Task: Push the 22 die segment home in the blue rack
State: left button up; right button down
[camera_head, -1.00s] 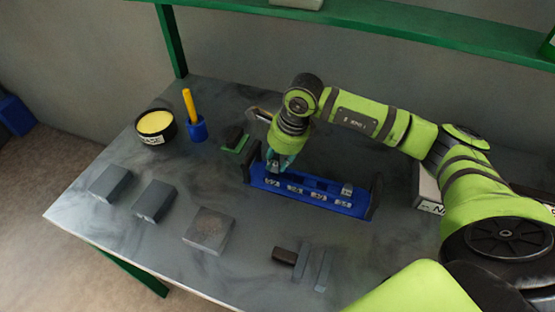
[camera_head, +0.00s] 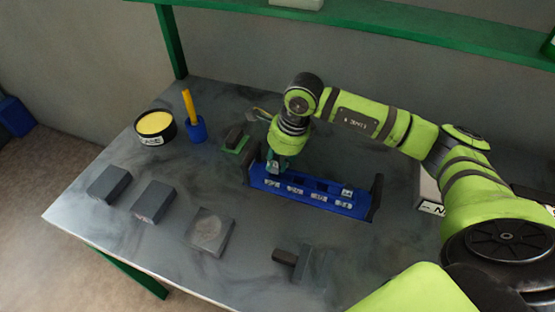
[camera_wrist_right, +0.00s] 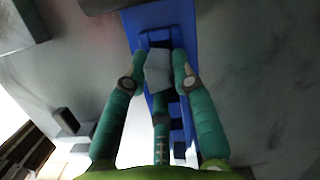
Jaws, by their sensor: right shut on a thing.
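The blue rack (camera_head: 311,199) stands on the grey bench, with dark end plates and several small grey segments with pale labels along it. The label numbers are too small to read. My right gripper (camera_head: 275,168) is at the rack's left end, pointing down. In the right wrist view, its teal fingers (camera_wrist_right: 159,75) are shut on a grey block (camera_wrist_right: 158,68), which I take for the 22 die segment. The block is over or in a slot of the rack (camera_wrist_right: 172,15); its seating depth cannot be told. My left gripper is out of view.
A black tub with yellow contents (camera_head: 155,125), a blue holder with a yellow stick (camera_head: 196,130) and a green-based block (camera_head: 236,138) stand left. Grey blocks (camera_head: 109,184) line the front left. A dark-handled piece (camera_head: 285,257) lies in front.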

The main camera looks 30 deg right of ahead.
jog(key=shift+b, duration=0.35)
jog(key=shift+s+b+x, duration=0.2)
jog(key=shift+b+x, duration=1)
jog(key=shift+b, duration=0.1)
jog(key=c, duration=1.1)
grip_release()
jog(key=shift+d, duration=0.2)
jog(key=shift+o, duration=0.8)
jog(key=shift+f, duration=0.15)
jog(key=shift+s, duration=0.1)
jog(key=v, duration=1.2)
